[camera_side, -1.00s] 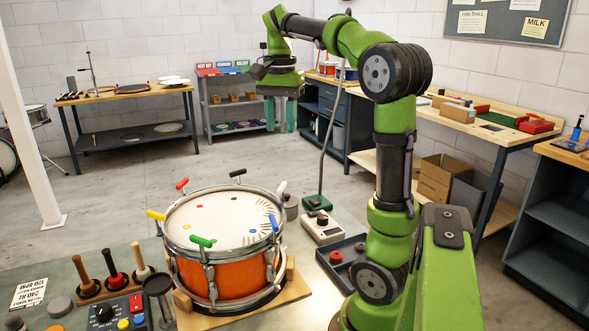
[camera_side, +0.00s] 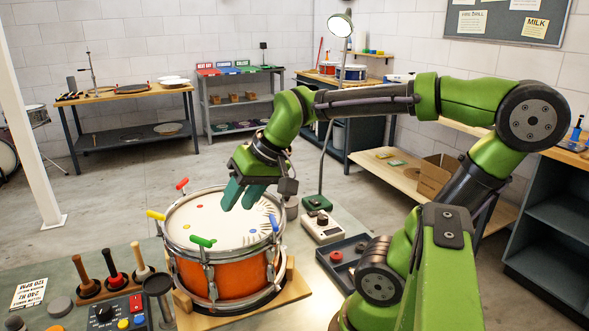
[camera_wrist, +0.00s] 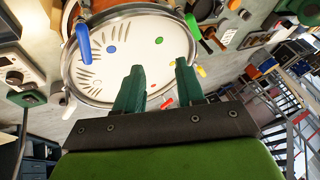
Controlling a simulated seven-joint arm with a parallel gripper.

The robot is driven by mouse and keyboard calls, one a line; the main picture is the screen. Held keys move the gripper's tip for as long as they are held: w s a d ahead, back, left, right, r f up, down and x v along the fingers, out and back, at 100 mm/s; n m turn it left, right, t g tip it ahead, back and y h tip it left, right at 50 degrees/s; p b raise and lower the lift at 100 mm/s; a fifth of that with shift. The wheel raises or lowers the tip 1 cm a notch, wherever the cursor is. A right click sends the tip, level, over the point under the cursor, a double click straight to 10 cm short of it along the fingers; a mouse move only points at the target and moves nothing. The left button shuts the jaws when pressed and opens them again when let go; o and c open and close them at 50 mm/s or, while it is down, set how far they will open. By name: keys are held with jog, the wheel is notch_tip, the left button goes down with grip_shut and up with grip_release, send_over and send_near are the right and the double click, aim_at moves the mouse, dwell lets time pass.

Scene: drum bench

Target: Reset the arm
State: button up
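My gripper (camera_side: 238,207) hangs tilted over the back part of the drum's top in the side view. Its two green fingers are apart with nothing between them; the gap also shows in the wrist view (camera_wrist: 158,66). The orange drum (camera_side: 227,277) stands upright on a wooden cradle (camera_side: 295,291). Its white head (camera_side: 205,222) has coloured dots and black marks. Around the rim are a red handle (camera_side: 182,184), a yellow handle (camera_side: 156,215), a green handle (camera_side: 203,241) and a blue handle (camera_side: 273,222). My gripper hides part of the far rim.
Several wooden-handled tools (camera_side: 114,269) and a control box (camera_side: 118,312) stand left of the drum. A white device (camera_side: 322,228) and a dark tray (camera_side: 343,257) lie to its right. A lamp (camera_side: 341,26) on a thin stand rises behind. Space above the drum's front is clear.

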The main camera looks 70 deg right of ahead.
jog(key=s+a+f+n+t+y, duration=0.1)
jog(key=s+a+n, duration=0.1)
jog(key=a, duration=0.4)
jog(key=shift+s+f, duration=0.15)
jog(key=shift+s, duration=0.6)
jog(key=shift+d, duration=0.1)
jog(key=w+d+r, duration=0.1)
jog(key=d+r, duration=1.9)
jog(key=d, duration=0.4)
jog(key=shift+d+r, duration=0.35)
